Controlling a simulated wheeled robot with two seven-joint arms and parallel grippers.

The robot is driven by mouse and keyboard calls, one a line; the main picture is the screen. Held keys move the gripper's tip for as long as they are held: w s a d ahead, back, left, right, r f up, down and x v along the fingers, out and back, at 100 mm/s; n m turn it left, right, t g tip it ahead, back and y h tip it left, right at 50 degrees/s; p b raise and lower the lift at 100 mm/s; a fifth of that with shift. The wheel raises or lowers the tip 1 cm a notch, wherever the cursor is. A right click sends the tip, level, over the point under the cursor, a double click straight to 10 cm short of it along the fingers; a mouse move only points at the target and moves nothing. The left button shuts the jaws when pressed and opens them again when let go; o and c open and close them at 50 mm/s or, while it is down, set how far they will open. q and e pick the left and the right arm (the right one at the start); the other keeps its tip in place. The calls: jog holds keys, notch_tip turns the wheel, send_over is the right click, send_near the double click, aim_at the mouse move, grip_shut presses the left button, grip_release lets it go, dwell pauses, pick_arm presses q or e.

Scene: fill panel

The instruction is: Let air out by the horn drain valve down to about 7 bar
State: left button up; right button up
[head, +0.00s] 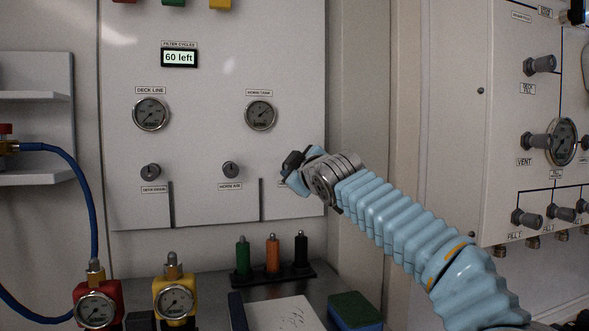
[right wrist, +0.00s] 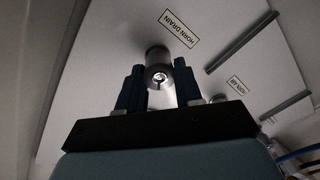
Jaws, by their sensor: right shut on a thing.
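The horn drain valve knob (right wrist: 158,72) shows in the right wrist view, below its HORN DRAIN label (right wrist: 180,29). My right gripper (right wrist: 158,90) is shut on this knob, with one dark finger on each side of it. In the head view my right gripper (head: 291,166) is at the lower right of the white panel and hides the knob and most of its label. The horn tank gauge (head: 260,115) is above and left of the gripper; its needle is too small to read surely. My left gripper is not in view.
The horn air knob (head: 230,169) and deck drain knob (head: 151,171) sit left of my gripper, with dark vertical strips between. Green, orange and black markers (head: 272,253) stand on the bench below. Another valve panel (head: 505,130) is at the right.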

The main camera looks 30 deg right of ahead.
dwell(0.3)
jog(key=o, duration=1)
jog(key=shift+s+a+r+b, duration=0.1)
jog(key=shift+s+a+b, duration=0.45)
jog(key=shift+s, duration=1.7)
jog(key=shift+s+a+r+b, duration=0.1)
jog(key=shift+s+a+b, duration=0.35)
jog(key=shift+s, duration=1.8)
jog(key=shift+s+a+b, duration=0.3)
jog(key=shift+s+b, duration=0.45)
jog(key=shift+s, duration=1.5)
